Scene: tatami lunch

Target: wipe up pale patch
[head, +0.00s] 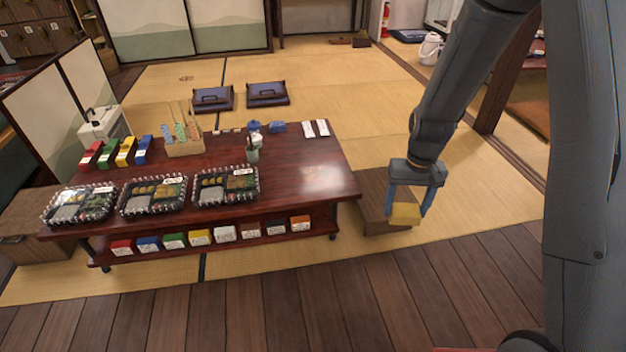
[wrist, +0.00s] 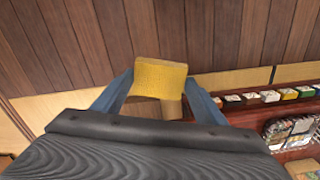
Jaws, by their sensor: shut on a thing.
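My gripper (head: 406,208) is shut on a yellow sponge (head: 404,216), holding it off the right end of the dark red low table (head: 285,185). The sponge also shows between the blue fingers in the wrist view (wrist: 160,74). A pale patch (head: 322,178) lies on the right part of the tabletop, to the left of the gripper and apart from the sponge. It looks faint and whitish, with soft edges.
Three bento trays (head: 153,196) line the table's front left. A brown wooden box (head: 372,188) sits beside the table under the gripper. Several coloured boxes (head: 200,237) fill the lower shelf.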

